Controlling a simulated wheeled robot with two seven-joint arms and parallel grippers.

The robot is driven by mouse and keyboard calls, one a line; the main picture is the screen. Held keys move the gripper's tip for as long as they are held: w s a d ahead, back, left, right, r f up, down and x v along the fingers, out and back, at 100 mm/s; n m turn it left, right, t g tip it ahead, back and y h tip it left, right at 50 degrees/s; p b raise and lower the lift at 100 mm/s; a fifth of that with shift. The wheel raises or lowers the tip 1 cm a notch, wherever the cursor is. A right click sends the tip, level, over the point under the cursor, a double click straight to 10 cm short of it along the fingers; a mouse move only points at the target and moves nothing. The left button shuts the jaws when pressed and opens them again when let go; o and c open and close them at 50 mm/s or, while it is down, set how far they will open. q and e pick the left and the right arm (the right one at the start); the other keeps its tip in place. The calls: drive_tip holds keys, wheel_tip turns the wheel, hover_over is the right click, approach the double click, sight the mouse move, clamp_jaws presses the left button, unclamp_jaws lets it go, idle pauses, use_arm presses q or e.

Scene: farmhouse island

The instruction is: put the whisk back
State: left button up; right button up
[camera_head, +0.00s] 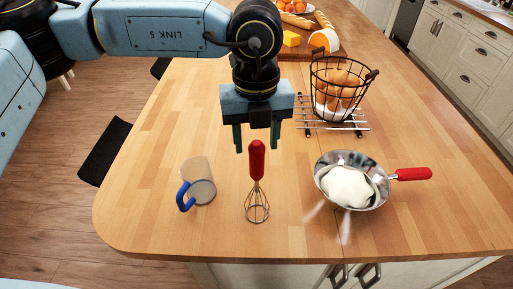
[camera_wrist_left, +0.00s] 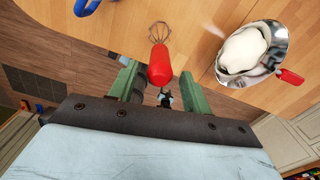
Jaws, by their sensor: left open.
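The whisk (camera_head: 257,185) has a red handle and a wire head, and it is near the front of the wooden island, with its handle toward the back. My left gripper (camera_head: 257,143) is open, pointing down, with its two green fingers at the handle's far end. In the left wrist view the red handle (camera_wrist_left: 160,66) shows between the spread fingers (camera_wrist_left: 158,88), with the wire head beyond. I cannot tell whether a finger touches it. My right gripper is not in view.
A glass mug (camera_head: 199,181) with a blue handle stands left of the whisk. A metal pan (camera_head: 378,196) with a white lump and a red handle is on the right. A wire basket (camera_head: 318,88) of bread stands on a rack behind. Between mug and pan the wood is otherwise clear.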

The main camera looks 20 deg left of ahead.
use_arm(q)
wheel_tip(320, 180, up, 10)
drive_tip(key=shift+a+b, duration=0.15)
drive_tip(key=shift+b, duration=0.25)
drive_tip(key=shift+s, duration=0.1)
